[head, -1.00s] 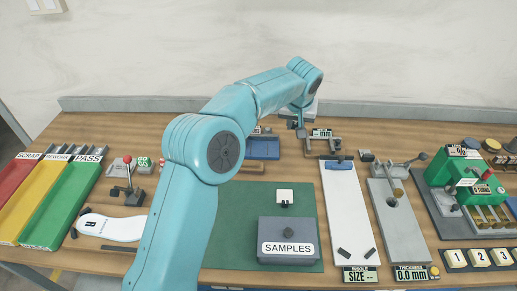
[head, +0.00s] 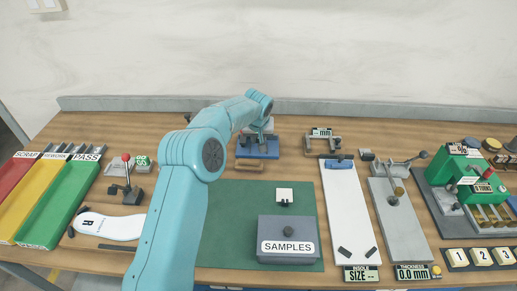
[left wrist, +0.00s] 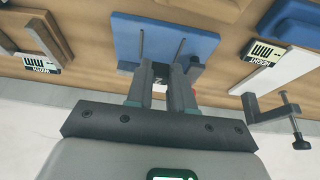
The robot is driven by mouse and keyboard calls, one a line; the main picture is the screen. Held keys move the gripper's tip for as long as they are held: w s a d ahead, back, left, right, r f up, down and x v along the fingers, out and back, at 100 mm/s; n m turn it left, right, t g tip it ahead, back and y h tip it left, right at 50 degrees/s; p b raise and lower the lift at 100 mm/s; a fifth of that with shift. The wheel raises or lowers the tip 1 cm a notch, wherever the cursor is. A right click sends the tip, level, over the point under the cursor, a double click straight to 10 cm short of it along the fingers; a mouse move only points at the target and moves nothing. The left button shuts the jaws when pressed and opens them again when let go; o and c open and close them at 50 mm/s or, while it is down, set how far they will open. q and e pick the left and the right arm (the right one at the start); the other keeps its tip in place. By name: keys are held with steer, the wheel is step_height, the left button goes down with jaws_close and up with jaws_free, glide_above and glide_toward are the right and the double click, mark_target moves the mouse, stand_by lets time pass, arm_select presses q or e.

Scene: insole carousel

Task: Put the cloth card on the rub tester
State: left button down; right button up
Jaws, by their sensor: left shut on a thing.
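A small white square card (head: 284,194) with a dark grip stands on the green mat behind the samples box; it may be the cloth card. The green machine (head: 466,176) at the right shows "0 TURNS"; I cannot confirm that it is the rub tester. My left gripper (head: 264,138) is at the blue fixture (head: 257,151) at the back of the table. In the left wrist view, my gripper (left wrist: 160,78) is shut beside the edge of the blue slotted plate (left wrist: 165,40). What it grips is hidden between the fingers. My right gripper is not in view.
The grey SAMPLES box (head: 288,241) stands on the green mat (head: 228,222). A white insole board (head: 347,205) and a grey thickness gauge (head: 398,222) are to its right. Coloured sorting trays (head: 48,210) and a white insole (head: 108,226) are at the left.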

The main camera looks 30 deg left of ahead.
mark_target(258, 153)
arm_select(q)
step_height(258, 153, down, 5)
steer(key=shift+f+p, duration=0.1)
steer(key=shift+p, duration=0.35)
steer(key=shift+a, duration=0.1)
steer(key=shift+f, duration=0.15)
steer(key=c, duration=1)
jaws_free()
